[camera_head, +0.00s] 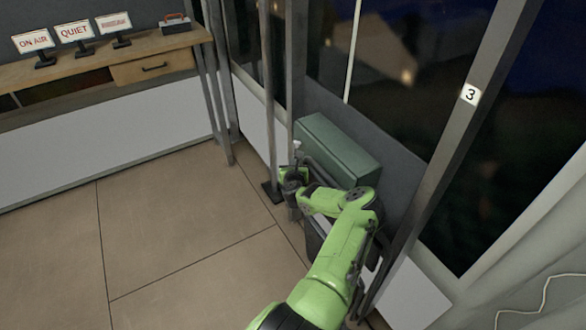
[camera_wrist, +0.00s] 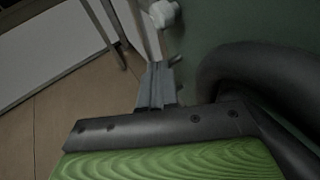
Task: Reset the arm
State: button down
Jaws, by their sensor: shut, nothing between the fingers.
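My green arm reaches from the bottom of the head view up toward a dark green box (camera_head: 340,150) by the window wall. My gripper (camera_head: 291,177) is at the arm's far end, close to the left end of the box and beside a grey vertical post (camera_head: 267,90). In the wrist view my gripper's fingers (camera_wrist: 156,84) are together, with nothing seen between them. A white knob (camera_wrist: 164,13) shows just beyond the fingertips. I cannot tell whether the fingers touch it. The box's green surface (camera_wrist: 215,25) fills the area behind.
A slanted post marked 3 (camera_head: 470,95) stands right of my arm. The tiled floor (camera_head: 140,230) at the left is clear.

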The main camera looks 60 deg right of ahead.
jog(key=v, duration=0.6)
jog(key=shift+p, duration=0.4)
jog(key=shift+a, duration=0.1)
